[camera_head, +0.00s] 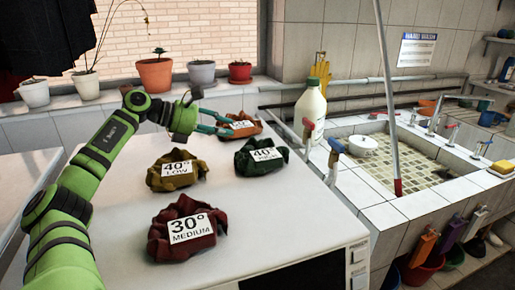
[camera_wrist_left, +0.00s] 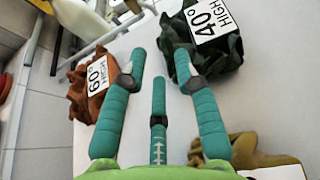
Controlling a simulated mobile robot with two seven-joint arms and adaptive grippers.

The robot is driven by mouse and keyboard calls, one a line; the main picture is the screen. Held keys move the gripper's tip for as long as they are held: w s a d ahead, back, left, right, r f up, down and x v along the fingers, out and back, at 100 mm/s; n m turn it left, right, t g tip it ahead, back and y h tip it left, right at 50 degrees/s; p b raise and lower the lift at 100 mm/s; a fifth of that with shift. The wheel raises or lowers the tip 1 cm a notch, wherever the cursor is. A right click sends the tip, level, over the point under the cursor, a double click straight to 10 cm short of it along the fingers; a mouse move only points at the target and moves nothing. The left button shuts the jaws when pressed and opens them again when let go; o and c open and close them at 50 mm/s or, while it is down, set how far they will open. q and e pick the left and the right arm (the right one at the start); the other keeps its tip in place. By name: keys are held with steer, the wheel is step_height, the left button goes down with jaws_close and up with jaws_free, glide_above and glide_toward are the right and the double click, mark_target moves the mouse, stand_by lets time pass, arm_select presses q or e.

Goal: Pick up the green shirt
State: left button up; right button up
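The green shirt (camera_head: 262,157) is a crumpled dark green bundle with a white "40° HIGH" label, on the white top at the centre. It also shows at the upper right of the left wrist view (camera_wrist_left: 203,50). My left gripper (camera_head: 231,125) is above the white top, up and left of the green shirt in the head view, beside the orange-brown bundle. In the left wrist view its teal fingers (camera_wrist_left: 160,65) are spread apart with nothing between them. One finger overlaps the green shirt's near edge there; I cannot tell whether they touch. My right gripper is not in view.
An orange-brown bundle (camera_head: 240,122), a yellow bundle (camera_head: 159,183) and a red bundle (camera_head: 172,247) lie around the white top (camera_head: 290,220). A white bottle (camera_head: 311,105) stands behind, and a tiled sink (camera_head: 400,165) is at right. Potted plants line the sill.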

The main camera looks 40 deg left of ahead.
mark_target(261, 135)
arm_select(q)
steer(key=w+d+p, duration=0.2)
steer(key=p, duration=0.1)
steer(key=shift+w+d, duration=0.1)
steer(key=shift+w, duration=0.05)
steer(key=x, duration=0.1)
steer(key=p+x, duration=0.1)
steer(key=x, duration=0.1)
steer(key=shift+w+a+f, duration=0.1)
steer(key=shift+a+f, duration=0.15)
steer(key=shift+w+d+f, duration=0.1)
steer(key=shift+w, duration=0.05)
steer(key=w+d+p, duration=0.1)
steer(key=w+p, duration=0.1)
steer(key=shift+p, duration=0.35)
steer(key=p+x, duration=0.1)
steer(key=x, duration=0.1)
steer(key=shift+w+d+f, duration=0.1)
steer(key=shift+w+f, duration=0.05)
steer(key=shift+f, duration=0.1)
steer(key=shift+w+d+f, duration=0.15)
steer(key=shift+w+f, duration=0.15)
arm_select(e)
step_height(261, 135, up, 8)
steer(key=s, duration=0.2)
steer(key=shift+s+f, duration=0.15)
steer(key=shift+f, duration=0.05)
